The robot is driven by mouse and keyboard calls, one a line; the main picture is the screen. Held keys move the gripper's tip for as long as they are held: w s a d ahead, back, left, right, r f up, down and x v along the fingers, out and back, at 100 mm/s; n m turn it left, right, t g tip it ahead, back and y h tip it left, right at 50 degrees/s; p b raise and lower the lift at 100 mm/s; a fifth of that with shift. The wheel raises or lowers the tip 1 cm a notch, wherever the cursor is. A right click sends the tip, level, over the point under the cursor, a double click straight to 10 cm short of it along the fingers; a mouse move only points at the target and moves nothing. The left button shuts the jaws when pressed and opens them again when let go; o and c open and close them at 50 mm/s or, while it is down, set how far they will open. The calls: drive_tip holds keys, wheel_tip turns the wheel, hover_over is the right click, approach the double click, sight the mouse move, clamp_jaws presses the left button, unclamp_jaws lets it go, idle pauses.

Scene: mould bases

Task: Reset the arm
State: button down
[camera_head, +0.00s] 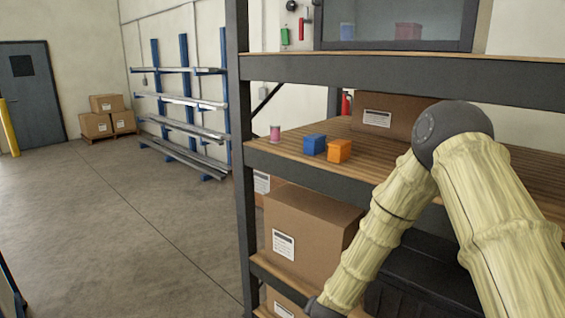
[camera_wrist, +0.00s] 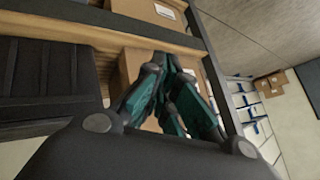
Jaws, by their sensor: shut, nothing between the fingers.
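My arm shows at the right of the head view, bent at a dark grey elbow joint, with its lower part reaching down in front of the shelving. The gripper end is cut off at the bottom edge of the head view. In the wrist view, my gripper (camera_wrist: 168,62) shows teal fingers with grey joints. The fingertips are together and empty. A cardboard box and the shelf rack show behind the fingers.
A dark-framed shelf rack (camera_head: 245,190) stands close ahead. Its middle shelf holds a pink spool (camera_head: 275,133), a blue block (camera_head: 314,145), an orange block (camera_head: 340,151) and a cardboard box (camera_head: 390,117). A larger cardboard box (camera_head: 310,235) sits below. Floor (camera_head: 120,220) at left is clear.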

drive_tip(key=s+d+f+n+g, duration=0.1)
drive_tip(key=s+d+f+g, duration=0.15)
drive_tip(key=s+f, duration=0.6)
drive_tip(key=s+d+f+n+g, duration=0.15)
drive_tip(key=s+d+f, duration=0.3)
drive_tip(key=s, duration=0.75)
drive_tip(key=s+d+f+n+g, duration=0.1)
drive_tip(key=s+d+f+g, duration=0.1)
drive_tip(key=s, duration=1)
drive_tip(key=s+d+f+n+g+b, duration=0.1)
drive_tip(key=s+d+f+n+g, duration=0.1)
drive_tip(key=s, duration=1.1)
drive_tip(key=shift+s+d+f+h, duration=0.15)
drive_tip(key=shift+d+f+h, duration=0.15)
drive_tip(key=shift+d+f, duration=0.55)
